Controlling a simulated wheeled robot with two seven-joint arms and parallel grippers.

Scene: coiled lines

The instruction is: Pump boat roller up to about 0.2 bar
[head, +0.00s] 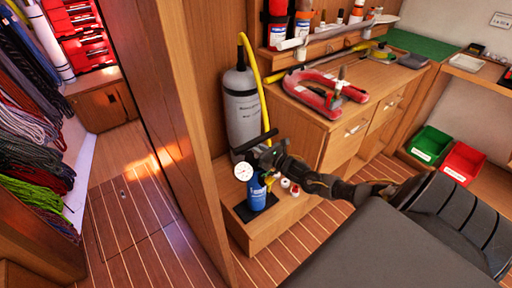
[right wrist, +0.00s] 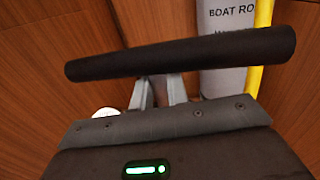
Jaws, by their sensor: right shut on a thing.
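The boat roller (head: 240,108) is a grey cylinder standing upright against the wooden wall. Its lettering shows partly in the right wrist view (right wrist: 226,18). A yellow hose (head: 254,62) arches from its top down its right side. The pump (head: 257,194) is a small blue cylinder on a black foot, with a round white gauge (head: 243,172) at its left; the needle is too small to read. My right gripper (head: 262,153) is above the pump, shut on its black bar handle (right wrist: 190,53). The handle hides part of the fingers in the wrist view. My left gripper is not in view.
The pump stands on a low wooden ledge (head: 262,229) beside small red and white items (head: 289,187). A drawer cabinet behind carries a red U-shaped object (head: 312,94). Green (head: 429,145) and red (head: 463,161) bins stand right. A wooden partition (head: 187,120) and coiled lines (head: 30,130) are left.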

